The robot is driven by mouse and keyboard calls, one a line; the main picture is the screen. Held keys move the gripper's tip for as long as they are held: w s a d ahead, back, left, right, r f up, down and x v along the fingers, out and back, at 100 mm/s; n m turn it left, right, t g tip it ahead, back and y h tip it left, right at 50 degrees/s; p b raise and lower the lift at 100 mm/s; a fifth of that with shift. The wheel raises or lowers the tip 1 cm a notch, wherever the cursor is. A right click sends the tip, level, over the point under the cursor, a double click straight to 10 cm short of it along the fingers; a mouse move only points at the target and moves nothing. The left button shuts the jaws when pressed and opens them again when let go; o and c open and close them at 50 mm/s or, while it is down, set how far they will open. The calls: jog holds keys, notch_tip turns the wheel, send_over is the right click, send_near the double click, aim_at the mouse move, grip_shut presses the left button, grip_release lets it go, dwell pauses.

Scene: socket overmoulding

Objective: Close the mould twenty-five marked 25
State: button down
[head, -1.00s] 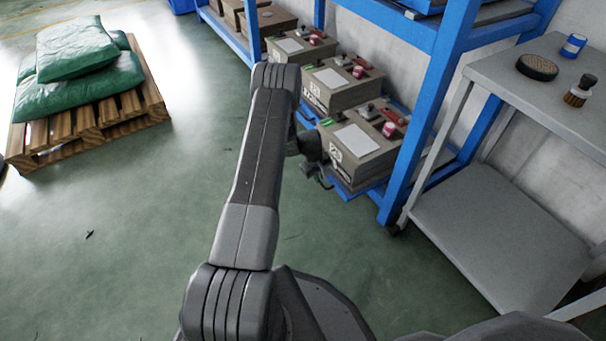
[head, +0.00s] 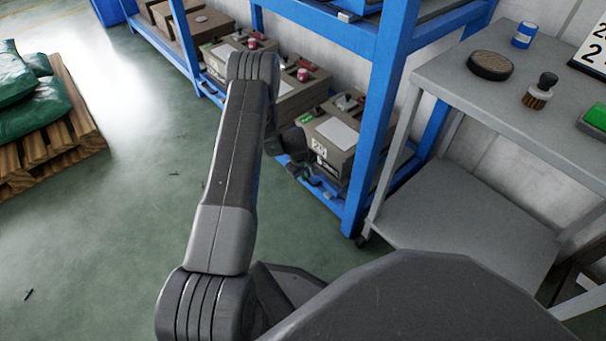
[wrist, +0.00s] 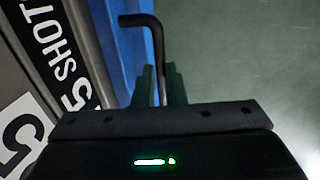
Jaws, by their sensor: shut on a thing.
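The rightmost grey-brown mould (head: 345,160) stands on the blue shelf in the head view, with a partly blurred white number label (head: 319,148) on its front. A dark mould side (wrist: 30,65) fills the left of the wrist view, with a large, cut-off 5 and the word SHOT. My gripper (wrist: 158,85) is shut on a dark L-shaped rod (wrist: 154,45), like a hex key. The rod's bent end points left, towards the mould; I cannot tell whether it touches. In the head view my gripper (head: 304,172) is small and dark, beside the mould's front.
More moulds (head: 300,85) line the blue rack (head: 378,120) to the left. A grey table (head: 450,85) at the right holds a round dark pad (head: 490,65), a brush (head: 540,92) and a blue can (head: 525,35). Floor at the left is open, up to a pallet (head: 75,115).

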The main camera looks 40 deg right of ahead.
jog(key=shift+w+d+r, duration=0.1)
jog(key=shift+w+d, duration=0.05)
jog(key=shift+d, duration=0.1)
jog(key=c, duration=1.5)
grip_release()
jog(key=shift+d, duration=0.1)
jog(key=shift+r, duration=0.1)
jog(key=a+r+p, duration=0.1)
jog(key=r, duration=0.3)
jog(key=r+p, duration=0.2)
jog(key=r, duration=0.2)
jog(key=a+r+p, duration=0.1)
jog(key=r, duration=0.4)
jog(key=shift+s+a+r+p, duration=0.1)
jog(key=shift+s+a+p, duration=0.15)
jog(key=shift+a+p, duration=0.1)
